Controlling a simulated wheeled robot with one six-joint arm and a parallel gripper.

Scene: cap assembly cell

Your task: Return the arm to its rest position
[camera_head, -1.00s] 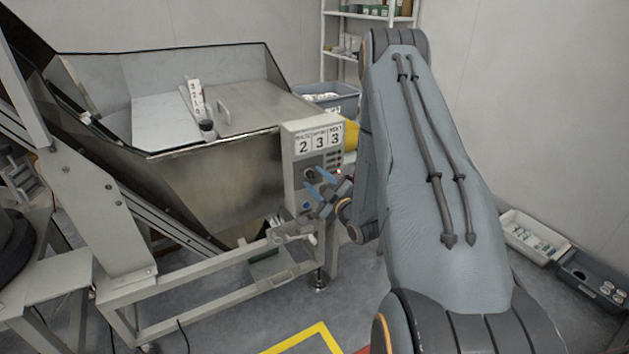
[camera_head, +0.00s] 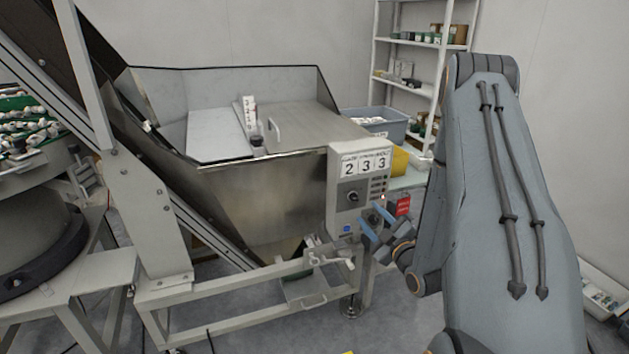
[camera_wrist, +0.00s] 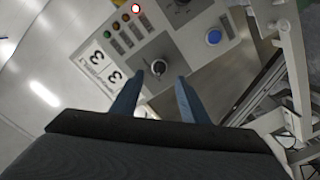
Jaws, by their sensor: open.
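My gripper (camera_head: 374,226) has blue fingers and is in front of the lower part of a grey control box (camera_head: 345,222) on the hopper's right corner. In the wrist view the two fingers of my gripper (camera_wrist: 158,84) are apart, with nothing between them. The box's black rotary knob (camera_wrist: 158,67) shows just past the fingertips; I cannot tell whether they touch it. A lit red lamp (camera_wrist: 135,8) and a blue button (camera_wrist: 214,37) are on the same panel. My arm rises at the right of the head view and bends down to the gripper.
The metal hopper (camera_head: 255,200) stands on a pale frame (camera_head: 240,313) left of my gripper. A round feeder (camera_head: 35,240) is at the far left. A grey bin (camera_head: 378,122) and a shelf rack (camera_head: 425,62) are behind. Low trays (camera_head: 603,300) lie at the right.

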